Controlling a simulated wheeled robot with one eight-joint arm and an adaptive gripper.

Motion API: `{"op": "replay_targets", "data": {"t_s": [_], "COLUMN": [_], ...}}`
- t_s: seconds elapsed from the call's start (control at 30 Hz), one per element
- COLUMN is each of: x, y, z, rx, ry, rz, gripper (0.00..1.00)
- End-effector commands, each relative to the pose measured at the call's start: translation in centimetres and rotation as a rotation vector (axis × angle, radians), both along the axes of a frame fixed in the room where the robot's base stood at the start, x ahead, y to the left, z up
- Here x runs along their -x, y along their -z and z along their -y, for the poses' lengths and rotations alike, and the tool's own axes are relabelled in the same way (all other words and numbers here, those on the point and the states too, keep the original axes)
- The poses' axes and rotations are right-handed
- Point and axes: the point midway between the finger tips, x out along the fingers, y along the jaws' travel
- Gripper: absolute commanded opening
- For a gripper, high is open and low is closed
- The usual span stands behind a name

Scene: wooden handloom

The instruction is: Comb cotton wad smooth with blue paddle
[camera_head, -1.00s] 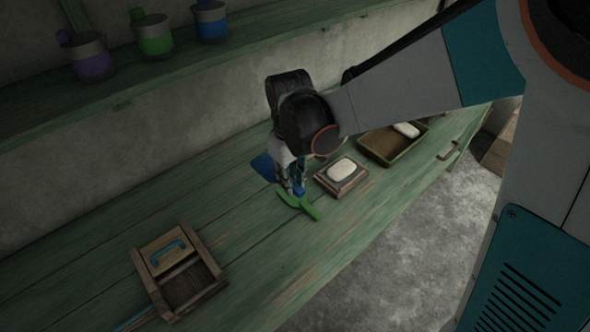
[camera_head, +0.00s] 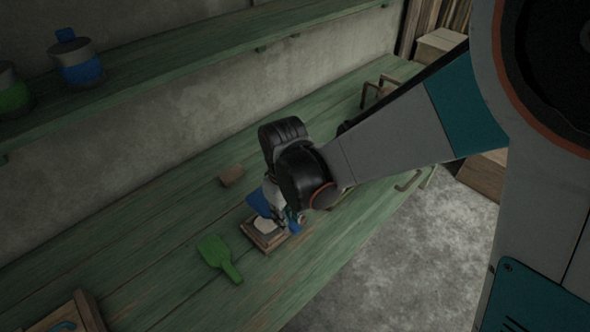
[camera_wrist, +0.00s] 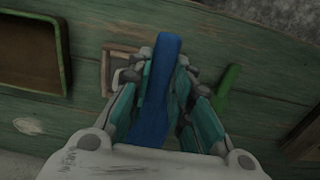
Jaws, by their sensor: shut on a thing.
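My gripper (camera_head: 280,212) is shut on the blue paddle (camera_head: 258,203). In the wrist view, the paddle (camera_wrist: 158,95) runs between the two fingers (camera_wrist: 163,68). A pale cotton wad (camera_head: 265,225) sits on a small framed wooden board (camera_head: 265,241) on the green bench. My gripper and the paddle are above this board and partly cover it. I cannot tell whether the paddle touches the wad. In the wrist view, the board (camera_wrist: 111,70) and a bit of the wad (camera_wrist: 116,79) show left of the paddle.
A green paddle (camera_head: 218,258) lies on the bench left of the board. A small brown block (camera_head: 231,175) lies behind. A wooden frame (camera_head: 88,312) stands at the lower left. A dark tray (camera_wrist: 65,55) shows in the wrist view. A shelf (camera_head: 200,65) with jars runs along the wall.

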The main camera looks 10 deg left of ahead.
Motion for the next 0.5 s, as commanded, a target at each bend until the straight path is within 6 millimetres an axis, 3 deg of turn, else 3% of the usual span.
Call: {"op": "replay_targets", "data": {"t_s": [0.5], "x": [-0.1], "y": [5.4], "z": [0.0], "rx": [0.000], "ry": [0.001], "rz": [0.000], "gripper": [0.00]}}
